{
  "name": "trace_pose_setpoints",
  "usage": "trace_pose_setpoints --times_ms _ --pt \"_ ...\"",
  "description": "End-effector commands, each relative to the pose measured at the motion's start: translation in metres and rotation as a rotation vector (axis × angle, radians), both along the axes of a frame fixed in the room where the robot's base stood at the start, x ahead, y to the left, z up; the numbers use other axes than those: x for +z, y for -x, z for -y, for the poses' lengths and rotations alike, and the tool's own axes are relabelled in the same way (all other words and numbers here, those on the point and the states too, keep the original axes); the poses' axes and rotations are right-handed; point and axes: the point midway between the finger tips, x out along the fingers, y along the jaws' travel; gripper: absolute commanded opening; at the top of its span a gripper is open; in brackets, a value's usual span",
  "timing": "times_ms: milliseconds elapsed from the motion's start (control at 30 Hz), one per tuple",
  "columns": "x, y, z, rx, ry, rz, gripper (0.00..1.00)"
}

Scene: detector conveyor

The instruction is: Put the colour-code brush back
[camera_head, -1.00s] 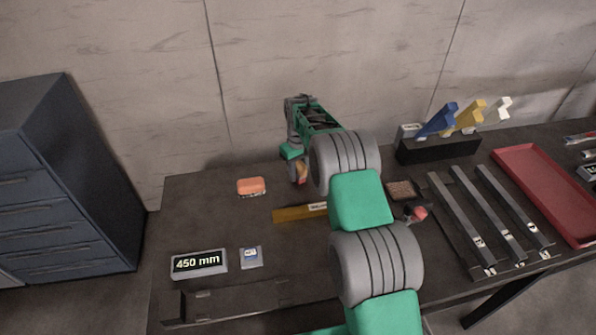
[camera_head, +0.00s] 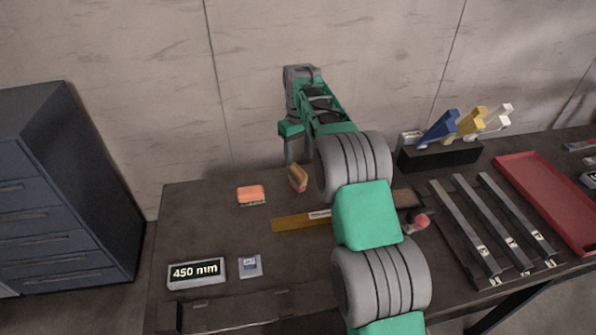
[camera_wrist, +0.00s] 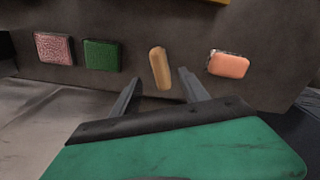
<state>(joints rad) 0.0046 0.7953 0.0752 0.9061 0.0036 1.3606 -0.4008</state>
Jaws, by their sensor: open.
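A small brush-like block with a tan back (camera_head: 297,178) lies on the dark bench near its back edge. It also shows in the wrist view (camera_wrist: 160,68), just beyond the gap between my fingertips. My gripper (camera_wrist: 158,85) is open and empty, its fingers apart. In the head view it is above and behind the tan block, its tips hard to make out. An orange block (camera_head: 251,194) lies left of the tan one and shows at right in the wrist view (camera_wrist: 228,64). A green block (camera_wrist: 102,55) and a speckled pink-red block (camera_wrist: 54,48) lie in the same row.
A yellow strip (camera_head: 290,223) lies in front of the blocks. A 450 mm display (camera_head: 196,272) and a small grey card (camera_head: 249,266) are at front left. A black holder (camera_head: 440,154) with blue, yellow and white handles, metal bars (camera_head: 465,230) and a red tray (camera_head: 545,200) are at right.

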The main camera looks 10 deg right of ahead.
Motion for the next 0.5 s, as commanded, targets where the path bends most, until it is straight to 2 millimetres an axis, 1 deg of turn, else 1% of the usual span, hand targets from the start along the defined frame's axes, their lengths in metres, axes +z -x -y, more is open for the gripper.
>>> trace_pose_setpoints --times_ms 167,267,300,367,400,467,500 --pt "0.021 0.005 0.000 -0.006 0.000 0.006 0.52" --pt "0.047 0.023 -0.001 -0.035 0.000 0.034 0.52" --pt "0.060 0.036 -0.001 -0.052 -0.001 0.049 0.52" --pt "0.079 0.062 -0.002 -0.084 -0.003 0.077 0.52" --pt "0.091 0.082 -0.002 -0.107 -0.005 0.098 0.52" --pt "0.103 0.114 -0.003 -0.142 -0.009 0.128 0.52" --pt "0.108 0.136 -0.003 -0.166 -0.013 0.147 0.52"
